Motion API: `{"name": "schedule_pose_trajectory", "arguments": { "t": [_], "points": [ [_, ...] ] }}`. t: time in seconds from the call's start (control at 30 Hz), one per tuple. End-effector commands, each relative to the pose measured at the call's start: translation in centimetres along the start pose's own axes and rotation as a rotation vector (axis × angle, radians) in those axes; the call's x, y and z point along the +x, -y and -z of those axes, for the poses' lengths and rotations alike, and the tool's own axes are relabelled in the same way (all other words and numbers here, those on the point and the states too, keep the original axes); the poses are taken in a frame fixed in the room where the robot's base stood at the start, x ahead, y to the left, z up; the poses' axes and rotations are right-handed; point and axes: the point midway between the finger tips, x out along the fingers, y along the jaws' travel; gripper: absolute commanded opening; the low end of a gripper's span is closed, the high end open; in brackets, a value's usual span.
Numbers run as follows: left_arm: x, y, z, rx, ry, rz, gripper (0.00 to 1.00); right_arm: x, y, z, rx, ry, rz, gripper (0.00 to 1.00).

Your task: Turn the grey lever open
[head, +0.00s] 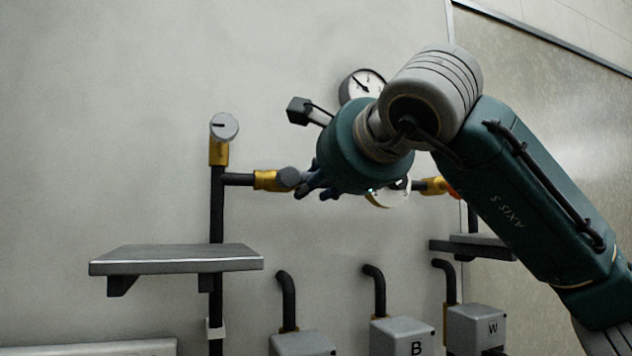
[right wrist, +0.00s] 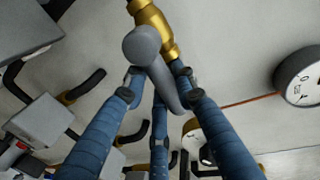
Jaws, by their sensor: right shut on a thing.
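The grey lever (right wrist: 171,88) hangs from a round grey hub (right wrist: 141,45) on a brass valve body (right wrist: 153,18) in the right wrist view. In the head view its hub (head: 288,178) shows at the end of the brass valve (head: 266,180) on a black pipe; most of the lever is hidden by my gripper. My right gripper (right wrist: 158,88) has blue fingers closed around the lever, close below the hub. In the head view my right gripper (head: 318,186) sits just right of the valve, partly hidden by my wrist. My left gripper is not in view.
A grey shelf (head: 175,261) juts out below the valve; another (head: 478,246) is at right. A gauge (head: 362,86) is on the wall behind my wrist. Grey boxes (head: 302,344), (head: 400,338) with bent black pipes stand below. A round-capped fitting (head: 224,127) tops the left pipe.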

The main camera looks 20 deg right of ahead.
Motion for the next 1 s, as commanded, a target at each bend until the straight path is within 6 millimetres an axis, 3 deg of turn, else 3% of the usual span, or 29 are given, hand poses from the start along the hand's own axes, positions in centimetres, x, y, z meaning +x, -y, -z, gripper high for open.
{"name": "schedule_pose_trajectory", "arguments": {
  "t": [0.63, 0.67, 0.73, 0.77, 1.0],
  "points": [
    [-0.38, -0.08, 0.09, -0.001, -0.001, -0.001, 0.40, -0.12, 0.29, -0.04, -0.056, -0.010, 0.002, 0.00],
    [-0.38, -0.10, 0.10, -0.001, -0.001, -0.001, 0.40, -0.12, 0.29, -0.04, -0.056, -0.010, 0.002, 0.29],
    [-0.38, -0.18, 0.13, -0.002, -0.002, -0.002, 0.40, -0.12, 0.29, -0.04, -0.056, -0.010, 0.002, 0.43],
    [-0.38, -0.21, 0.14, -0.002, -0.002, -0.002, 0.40, -0.11, 0.29, -0.04, -0.055, -0.010, 0.002, 0.46],
    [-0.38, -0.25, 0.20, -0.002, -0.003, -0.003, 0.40, -0.08, 0.25, -0.01, -0.052, -0.010, 0.001, 0.46]
  ]
}}
